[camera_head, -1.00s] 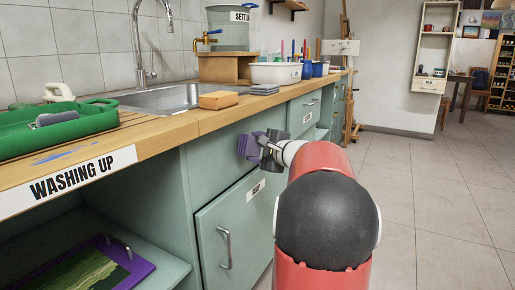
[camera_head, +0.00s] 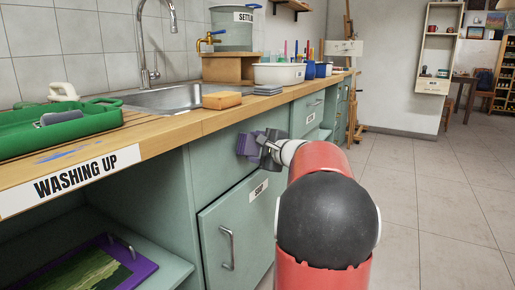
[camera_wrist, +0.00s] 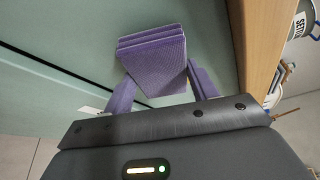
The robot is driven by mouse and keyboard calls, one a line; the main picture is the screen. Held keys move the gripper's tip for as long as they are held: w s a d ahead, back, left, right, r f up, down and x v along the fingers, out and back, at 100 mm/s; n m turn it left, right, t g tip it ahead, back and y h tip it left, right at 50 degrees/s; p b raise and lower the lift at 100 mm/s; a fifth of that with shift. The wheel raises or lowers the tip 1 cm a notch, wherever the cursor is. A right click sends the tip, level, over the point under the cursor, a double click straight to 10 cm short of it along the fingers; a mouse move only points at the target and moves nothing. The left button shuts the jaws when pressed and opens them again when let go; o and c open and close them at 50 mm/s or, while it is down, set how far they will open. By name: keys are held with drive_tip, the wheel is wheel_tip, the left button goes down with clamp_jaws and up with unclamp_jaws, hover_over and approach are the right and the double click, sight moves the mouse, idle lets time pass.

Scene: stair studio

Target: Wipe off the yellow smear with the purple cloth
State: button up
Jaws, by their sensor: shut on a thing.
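A folded purple cloth (camera_head: 246,144) is held at the tip of my gripper (camera_head: 266,150), in front of the green cabinet, below the countertop edge. In the wrist view the cloth (camera_wrist: 152,58) shows as a layered purple block between the fingers of my gripper (camera_wrist: 160,88). The gripper is shut on it. I see no yellow smear in either view.
The wooden countertop (camera_head: 185,131) carries a blue mark (camera_head: 62,154), a green tray (camera_head: 50,128), an orange sponge (camera_head: 222,100), folded grey cloths (camera_head: 267,89) and a white tub (camera_head: 277,74). Cabinet doors (camera_head: 240,232) stand close below. The tiled floor (camera_head: 440,205) at right is clear.

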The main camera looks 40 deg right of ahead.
drive_tip(key=shift+w+a, duration=0.1)
drive_tip(key=shift+w, duration=0.2)
drive_tip(key=w+d+p, duration=0.3)
drive_tip(key=w+d, duration=0.1)
drive_tip(key=d, duration=0.6)
idle(0.9)
drive_tip(key=shift+w+a, duration=0.1)
drive_tip(key=shift+a, duration=0.05)
